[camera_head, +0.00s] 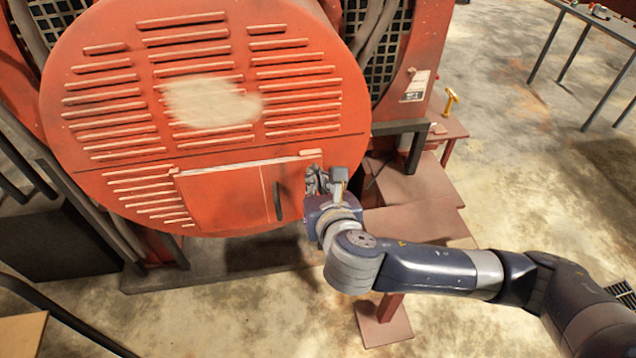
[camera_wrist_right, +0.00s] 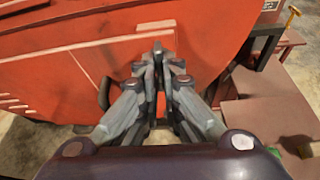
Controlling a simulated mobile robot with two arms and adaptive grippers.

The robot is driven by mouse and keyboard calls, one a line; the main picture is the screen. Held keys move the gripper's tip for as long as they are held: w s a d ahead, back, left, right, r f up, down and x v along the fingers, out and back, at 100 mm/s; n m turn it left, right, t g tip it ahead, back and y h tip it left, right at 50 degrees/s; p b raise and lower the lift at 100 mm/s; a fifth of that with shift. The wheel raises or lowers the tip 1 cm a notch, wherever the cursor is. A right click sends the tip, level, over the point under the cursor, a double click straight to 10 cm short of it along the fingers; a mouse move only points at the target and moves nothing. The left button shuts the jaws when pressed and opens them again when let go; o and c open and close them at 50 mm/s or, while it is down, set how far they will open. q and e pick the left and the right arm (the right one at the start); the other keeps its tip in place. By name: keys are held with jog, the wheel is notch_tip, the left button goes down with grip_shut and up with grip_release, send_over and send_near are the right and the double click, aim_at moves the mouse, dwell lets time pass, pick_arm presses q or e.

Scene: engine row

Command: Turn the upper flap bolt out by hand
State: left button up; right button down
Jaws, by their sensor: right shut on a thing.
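The round red louvred cover (camera_head: 300,80) has a rectangular flap (camera_head: 222,200) low on its face, with a dark upright handle (camera_head: 278,200) near the flap's right end. My right gripper (camera_head: 318,176) is at the cover's lower right edge, just right of the flap's upper right corner. In the right wrist view its fingers (camera_wrist_right: 158,62) are drawn together at the red face, shut on the upper flap bolt. The bolt itself is hidden by the fingers. The flap also shows in the wrist view (camera_wrist_right: 110,60) and looks closed. My left gripper is not in view.
A reddish-brown stepped stand (camera_head: 410,220) is right of the cover, close under my right forearm. A yellow-handled tool (camera_head: 449,102) stands on a small red ledge behind it. A dark-legged table (camera_head: 610,25) is far right. Open concrete floor lies between.

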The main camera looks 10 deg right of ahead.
jog(key=shift+w+d+r+n, duration=0.1)
jog(key=shift+w+r+n, duration=0.15)
jog(key=shift+r+n, duration=0.1)
dwell(0.3)
jog(key=c, duration=1.8)
grip_release()
jog(key=shift+f, duration=0.15)
jog(key=shift+w+f, duration=0.1)
jog(key=v, duration=0.7)
jog(key=shift+s+a, duration=0.25)
jog(key=shift+a, duration=0.05)
